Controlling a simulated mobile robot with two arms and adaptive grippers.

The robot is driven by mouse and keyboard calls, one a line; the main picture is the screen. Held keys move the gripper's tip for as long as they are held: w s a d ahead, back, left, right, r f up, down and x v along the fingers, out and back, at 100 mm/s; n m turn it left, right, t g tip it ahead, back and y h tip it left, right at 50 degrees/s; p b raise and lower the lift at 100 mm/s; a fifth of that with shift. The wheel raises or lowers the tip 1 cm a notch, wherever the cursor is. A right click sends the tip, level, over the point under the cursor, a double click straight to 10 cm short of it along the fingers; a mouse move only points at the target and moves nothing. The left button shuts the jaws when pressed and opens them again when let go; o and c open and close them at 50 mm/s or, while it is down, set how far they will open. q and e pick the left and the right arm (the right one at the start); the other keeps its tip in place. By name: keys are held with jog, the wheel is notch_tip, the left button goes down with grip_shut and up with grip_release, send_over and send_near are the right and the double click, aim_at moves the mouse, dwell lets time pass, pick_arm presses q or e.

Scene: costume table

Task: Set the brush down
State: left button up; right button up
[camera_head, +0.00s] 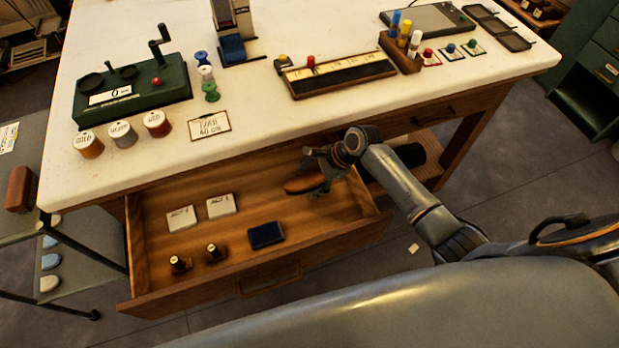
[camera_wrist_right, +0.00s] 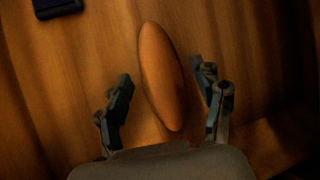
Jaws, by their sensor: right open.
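The brush (camera_head: 306,183) shows an oval wooden back and lies in the open drawer (camera_head: 155,262), toward its right side. In the right wrist view the brush (camera_wrist_right: 160,75) lies lengthwise ahead of and between the fingers, with a gap on each side. My right gripper (camera_head: 322,168) is over the right part of the drawer and hides part of the brush in the head view. In the right wrist view the gripper (camera_wrist_right: 164,108) is open and its fingers are apart from the brush. The brush's underside is hidden. My left gripper is out of view.
The drawer also holds two white cards (camera_head: 221,206), two small dark stamps (camera_head: 216,252) and a dark blue pad (camera_head: 266,235). The white tabletop (camera_head: 245,165) overhangs its back. A grey cart (camera_head: 75,180) stands at the left.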

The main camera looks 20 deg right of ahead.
jog(key=v, duration=1.2)
jog(key=shift+p, duration=0.3)
